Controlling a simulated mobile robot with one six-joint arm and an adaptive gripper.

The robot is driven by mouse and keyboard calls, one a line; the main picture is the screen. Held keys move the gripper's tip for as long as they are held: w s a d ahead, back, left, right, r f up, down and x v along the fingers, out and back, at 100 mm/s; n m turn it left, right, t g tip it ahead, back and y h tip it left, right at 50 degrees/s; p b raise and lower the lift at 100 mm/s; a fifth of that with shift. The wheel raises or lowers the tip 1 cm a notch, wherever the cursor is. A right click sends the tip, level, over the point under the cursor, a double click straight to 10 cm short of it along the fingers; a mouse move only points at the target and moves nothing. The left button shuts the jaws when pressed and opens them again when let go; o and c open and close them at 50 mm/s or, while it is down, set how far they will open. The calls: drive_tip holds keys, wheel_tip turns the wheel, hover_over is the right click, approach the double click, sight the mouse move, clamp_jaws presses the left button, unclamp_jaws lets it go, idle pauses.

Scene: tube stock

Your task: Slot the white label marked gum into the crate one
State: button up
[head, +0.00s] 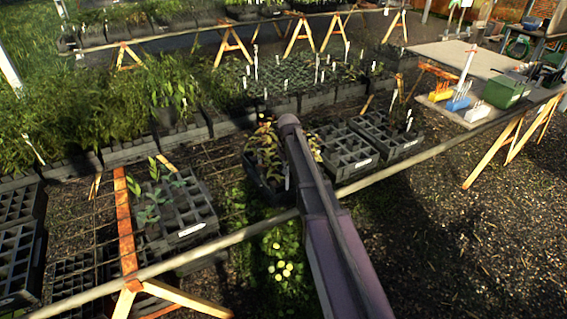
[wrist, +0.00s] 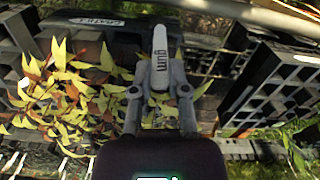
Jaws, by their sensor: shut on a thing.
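The white label marked gum (wrist: 160,45) stands upright between the fingertips of my gripper (wrist: 160,92) in the wrist view. My gripper is shut on its lower end. Crate one (wrist: 125,42) is the dark crate behind the label, with a white plate reading CRATE 1 (wrist: 97,21). Yellow and orange leaves (wrist: 65,95) fill its left part. The label shows in front of the crate's right part; I cannot tell whether it touches. In the head view my arm covers my gripper and part of the leafy dark crate (head: 256,182).
Celled grey crates stand left (head: 190,215) and right (head: 345,150) of the leafy crate. A pale rail (head: 420,155) crosses in front. Dense potted plants (head: 90,120) fill the left back. A work table (head: 460,60) stands at back right. The gravel at right is clear.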

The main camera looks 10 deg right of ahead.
drive_tip(key=shift+a, duration=0.2)
drive_tip(key=shift+w+a+r+m, duration=0.1)
drive_tip(key=shift+w+a+m, duration=0.1)
drive_tip(key=shift+w+m, duration=1)
drive_tip(key=shift+w+f+n, duration=0.2)
drive_tip(key=shift+n, duration=0.1)
wheel_tip(320, 180, down, 2)
drive_tip(key=shift+b, duration=1.1)
drive_tip(key=shift+s+f+b, duration=0.15)
drive_tip(key=shift+f+b, duration=0.1)
drive_tip(key=shift+b, duration=0.05)
drive_tip(key=shift+f, duration=0.15)
